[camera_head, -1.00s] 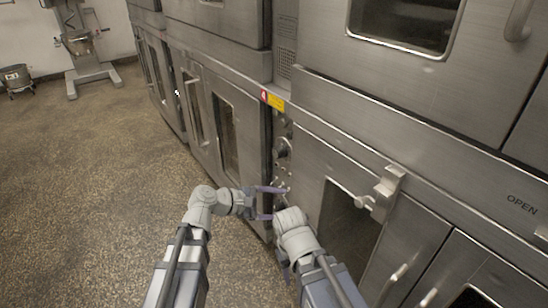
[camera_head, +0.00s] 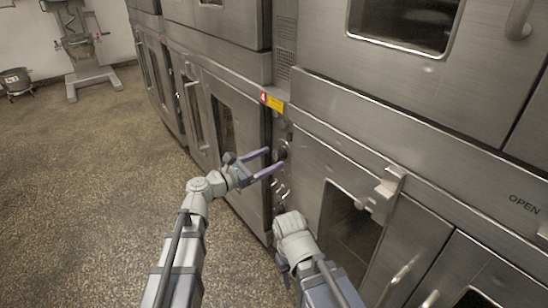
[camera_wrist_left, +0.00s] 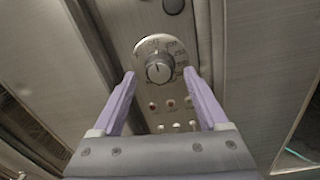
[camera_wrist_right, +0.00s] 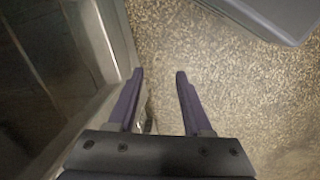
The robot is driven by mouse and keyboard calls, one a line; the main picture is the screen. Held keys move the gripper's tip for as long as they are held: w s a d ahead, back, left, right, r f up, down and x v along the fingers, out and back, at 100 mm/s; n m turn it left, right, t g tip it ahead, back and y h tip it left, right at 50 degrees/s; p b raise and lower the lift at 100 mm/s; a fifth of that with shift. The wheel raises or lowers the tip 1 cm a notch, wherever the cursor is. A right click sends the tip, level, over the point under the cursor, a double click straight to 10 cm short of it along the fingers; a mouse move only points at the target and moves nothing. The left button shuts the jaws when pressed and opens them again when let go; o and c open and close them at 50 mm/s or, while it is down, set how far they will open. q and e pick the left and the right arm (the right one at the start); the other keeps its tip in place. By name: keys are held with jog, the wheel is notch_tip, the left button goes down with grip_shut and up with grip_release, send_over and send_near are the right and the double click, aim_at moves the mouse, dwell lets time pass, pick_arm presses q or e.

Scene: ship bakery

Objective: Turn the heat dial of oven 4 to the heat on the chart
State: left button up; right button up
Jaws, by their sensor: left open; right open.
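The heat dial (camera_wrist_left: 159,68) is a grey round knob on a pale marked plate on the narrow control panel. Its marks include OFF at the top and numbers down the right side. It also shows in the head view (camera_head: 280,151), below the red and yellow oven 4 label (camera_head: 271,101). My left gripper (camera_head: 273,161) is open, its purple fingers pointing at the dial from the left; the left wrist view shows the dial ahead, between and beyond the fingertips (camera_wrist_left: 160,75). My right gripper (camera_wrist_right: 158,72) is open and empty, low and pointing at the floor. No chart is seen.
Small red lights and switches (camera_wrist_left: 170,104) sit below the dial. Steel oven doors with windows and bar handles (camera_head: 400,276) stand on both sides of the panel. A mixer (camera_head: 83,50) stands at the far left. The speckled floor (camera_head: 90,170) at left is clear.

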pick_arm(q)
jog(key=shift+x, duration=1.15)
jog(key=shift+c, duration=0.4)
grip_shut()
